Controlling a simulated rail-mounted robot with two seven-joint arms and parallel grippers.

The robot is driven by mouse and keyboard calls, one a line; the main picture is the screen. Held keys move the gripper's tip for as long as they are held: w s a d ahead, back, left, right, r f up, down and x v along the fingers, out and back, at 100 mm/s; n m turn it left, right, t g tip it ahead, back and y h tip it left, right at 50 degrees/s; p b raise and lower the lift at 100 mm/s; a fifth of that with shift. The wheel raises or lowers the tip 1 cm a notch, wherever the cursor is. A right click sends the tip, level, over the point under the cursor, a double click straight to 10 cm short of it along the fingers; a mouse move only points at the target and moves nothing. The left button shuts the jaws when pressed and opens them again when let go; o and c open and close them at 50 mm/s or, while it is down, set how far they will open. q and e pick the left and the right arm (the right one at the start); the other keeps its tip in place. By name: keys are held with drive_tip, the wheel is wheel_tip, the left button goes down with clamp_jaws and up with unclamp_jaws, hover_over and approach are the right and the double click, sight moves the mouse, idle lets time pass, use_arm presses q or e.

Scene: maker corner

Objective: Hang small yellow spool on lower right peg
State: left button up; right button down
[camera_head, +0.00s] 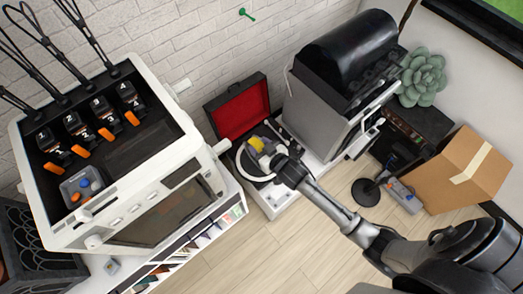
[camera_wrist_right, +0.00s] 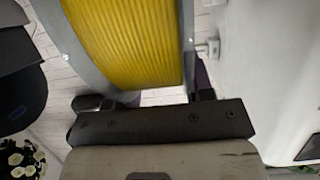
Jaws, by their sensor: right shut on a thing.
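The small yellow spool (camera_head: 257,144) has yellow filament between pale flanges. My right gripper (camera_head: 272,160) is shut on it and holds it in front of the open red-lined case. In the right wrist view the spool (camera_wrist_right: 125,40) fills the top centre, between the fingertips of my right gripper (camera_wrist_right: 148,98). Two white pegs stick out from the right side of the white printer: an upper one (camera_head: 182,86) and a lower one (camera_head: 221,146), just left of the spool. A white peg-like part (camera_wrist_right: 207,48) shows right of the spool in the wrist view. My left gripper is out of view.
The white printer (camera_head: 150,190) stands at left, with several numbered black-and-orange units on top. The red-lined case (camera_head: 238,108) is open behind the spool. A grey machine (camera_head: 318,112) with a black cover stands to the right. A cardboard box (camera_head: 455,172) stands at far right.

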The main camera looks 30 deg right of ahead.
sight(250, 138)
drive_tip(key=shift+s+d+f, duration=0.1)
drive_tip(key=shift+s+f, duration=0.1)
drive_tip(key=shift+f, duration=0.65)
drive_tip(key=shift+w+f, duration=0.1)
drive_tip(key=shift+w+a+f+b, duration=0.1)
drive_tip(key=shift+w+a+b, duration=0.05)
drive_tip(key=shift+w+b, duration=0.85)
drive_tip(key=shift+w+a+f+b, duration=0.1)
drive_tip(key=shift+w+b, duration=0.45)
drive_tip(key=shift+w, duration=0.75)
drive_tip(key=shift+w+a+f+b, duration=0.15)
drive_tip(key=shift+w+b, duration=0.95)
drive_tip(key=shift+w, duration=0.55)
drive_tip(key=shift+w+b, duration=1.8)
drive_tip(key=shift+w, duration=0.55)
drive_tip(key=shift+s+a+f, duration=0.1)
drive_tip(key=shift+s+a, duration=0.1)
drive_tip(key=shift+a, duration=1.8)
drive_tip(key=shift+s+a+f, duration=0.1)
drive_tip(key=shift+s+a, duration=0.05)
drive_tip(key=shift+a, duration=1.85)
drive_tip(key=shift+f, duration=0.1)
